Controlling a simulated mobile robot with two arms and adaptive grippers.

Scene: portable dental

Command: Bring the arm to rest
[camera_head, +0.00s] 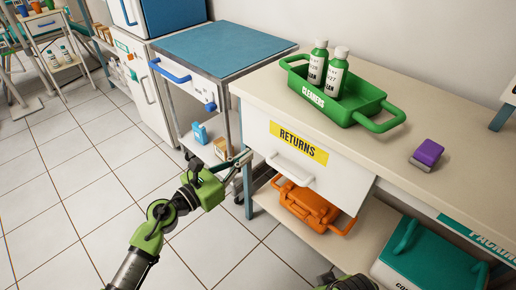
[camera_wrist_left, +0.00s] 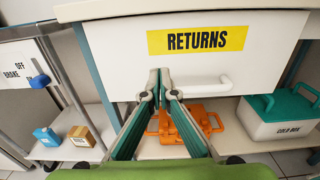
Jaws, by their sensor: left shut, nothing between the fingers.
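My left arm comes in from the lower left in the head view. Its green and black left gripper (camera_head: 245,156) is shut and empty, in front of the left edge of the white RETURNS drawer (camera_head: 283,158). In the left wrist view the two fingers (camera_wrist_left: 160,78) meet at their tips, with the drawer front (camera_wrist_left: 125,60) and its white handle (camera_wrist_left: 212,86) beyond them. I cannot tell whether the tips touch the drawer front. A bit of my right arm shows at the bottom edge of the head view; its fingers do not show.
A green CLEANERS tray (camera_head: 368,103) with two bottles (camera_head: 335,74) and a purple-topped block (camera_head: 428,153) stand on the counter. An orange case (camera_head: 308,208) and a teal-lidded box (camera_head: 425,255) sit on the shelf below. A blue-topped cart (camera_head: 215,50) stands left. Floor at left is clear.

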